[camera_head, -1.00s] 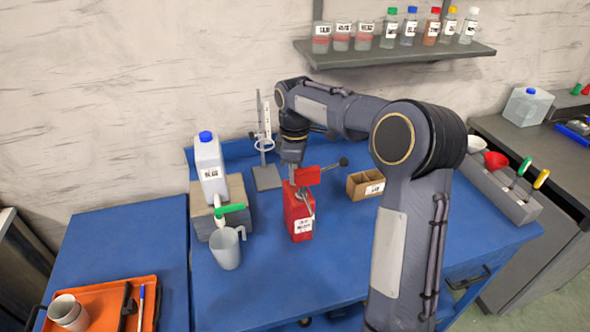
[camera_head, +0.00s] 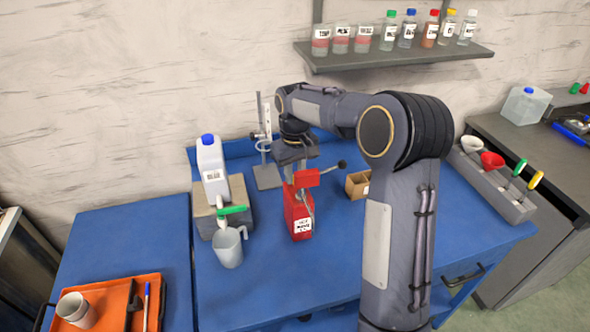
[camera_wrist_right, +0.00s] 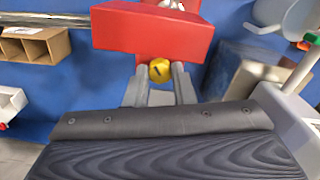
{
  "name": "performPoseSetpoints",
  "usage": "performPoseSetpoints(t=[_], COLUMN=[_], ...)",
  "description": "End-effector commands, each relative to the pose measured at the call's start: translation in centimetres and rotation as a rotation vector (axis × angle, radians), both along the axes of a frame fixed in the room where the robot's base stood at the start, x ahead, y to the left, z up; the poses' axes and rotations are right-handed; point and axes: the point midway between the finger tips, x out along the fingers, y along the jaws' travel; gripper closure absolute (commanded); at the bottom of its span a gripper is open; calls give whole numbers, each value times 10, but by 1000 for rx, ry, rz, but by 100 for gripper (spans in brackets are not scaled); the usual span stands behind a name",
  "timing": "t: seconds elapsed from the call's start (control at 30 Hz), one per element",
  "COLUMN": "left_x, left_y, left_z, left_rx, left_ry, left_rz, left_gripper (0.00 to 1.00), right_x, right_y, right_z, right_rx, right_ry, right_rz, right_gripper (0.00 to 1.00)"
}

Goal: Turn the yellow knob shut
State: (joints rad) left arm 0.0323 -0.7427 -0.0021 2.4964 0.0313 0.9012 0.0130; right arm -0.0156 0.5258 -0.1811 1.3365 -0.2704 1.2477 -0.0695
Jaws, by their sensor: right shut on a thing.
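A red can-like body (camera_head: 298,216) with a white label stands upright on the blue bench, with a red block (camera_head: 306,178) at its top. The red block also shows large in the right wrist view (camera_wrist_right: 150,30). The yellow knob (camera_wrist_right: 160,70) sits just below that block in the right wrist view, with a dark mark on its face. My right gripper (camera_wrist_right: 161,86) is shut on the knob, one finger on each side. In the head view the knob is hidden behind the red parts and my gripper (camera_head: 301,172). My left gripper is not in view.
A clamp stand (camera_head: 267,178) is behind. A cardboard box (camera_head: 357,187) lies right of the red body.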

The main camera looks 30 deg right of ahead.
Motion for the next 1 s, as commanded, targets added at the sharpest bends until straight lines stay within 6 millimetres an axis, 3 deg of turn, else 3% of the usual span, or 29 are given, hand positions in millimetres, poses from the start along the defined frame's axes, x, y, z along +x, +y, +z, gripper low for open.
performPoseSetpoints(t=[0.5, 1.0], left_x=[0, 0], left_y=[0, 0], left_z=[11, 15], left_rx=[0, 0], left_ry=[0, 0], left_rz=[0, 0], left_gripper=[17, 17], right_x=[0, 0], right_y=[0, 0], right_z=[1, 1], right_rx=[0, 1], right_ry=[-1, -1], right_rz=[-450, -646], right_gripper=[100, 100])
